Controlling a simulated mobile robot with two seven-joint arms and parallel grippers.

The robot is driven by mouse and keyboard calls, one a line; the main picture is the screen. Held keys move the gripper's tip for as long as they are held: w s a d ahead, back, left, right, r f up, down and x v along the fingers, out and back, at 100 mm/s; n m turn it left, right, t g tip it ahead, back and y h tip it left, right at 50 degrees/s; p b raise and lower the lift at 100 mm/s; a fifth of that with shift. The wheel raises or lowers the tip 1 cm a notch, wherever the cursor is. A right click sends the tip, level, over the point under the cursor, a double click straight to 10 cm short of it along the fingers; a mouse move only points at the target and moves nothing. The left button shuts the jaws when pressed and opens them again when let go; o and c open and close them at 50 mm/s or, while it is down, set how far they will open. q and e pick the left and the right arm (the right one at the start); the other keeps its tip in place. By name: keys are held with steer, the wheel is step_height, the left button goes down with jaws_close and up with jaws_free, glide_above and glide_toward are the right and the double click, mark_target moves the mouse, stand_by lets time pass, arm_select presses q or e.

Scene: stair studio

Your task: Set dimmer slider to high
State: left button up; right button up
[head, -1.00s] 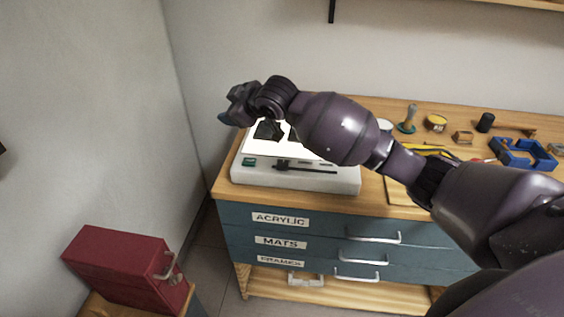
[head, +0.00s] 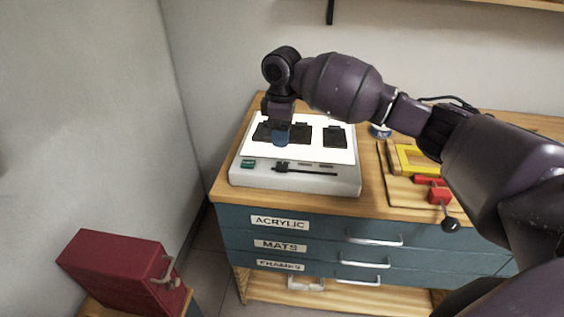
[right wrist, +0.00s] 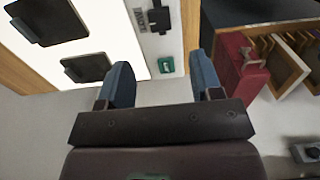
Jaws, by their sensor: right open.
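A white light box (head: 245,178) with a bright top stands on the left end of the wooden cabinet. Its front panel carries a dark slot with a black dimmer slider (head: 281,167) near the slot's left end, and a green switch (head: 248,163) further left. In the right wrist view the slider (right wrist: 158,18) and green switch (right wrist: 166,65) show beyond my fingers. My right gripper (head: 281,138) points down over the light box, just behind the slider in the head view. It also shows in the right wrist view (right wrist: 163,82), open and empty. My left gripper is out of view.
Dark film pieces (head: 335,136) lie on the lit top. A cutting board with a yellow frame (head: 410,158) and a red clamp (head: 438,194) stand to the right. A red box (head: 112,268) is at lower left. A wall closes off the back.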

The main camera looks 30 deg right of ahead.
mark_target(282, 165)
step_height(282, 165, down, 9)
steer(key=shift+f+b, duration=0.1)
steer(key=shift+b, duration=0.5)
steer(key=shift+f, duration=0.4)
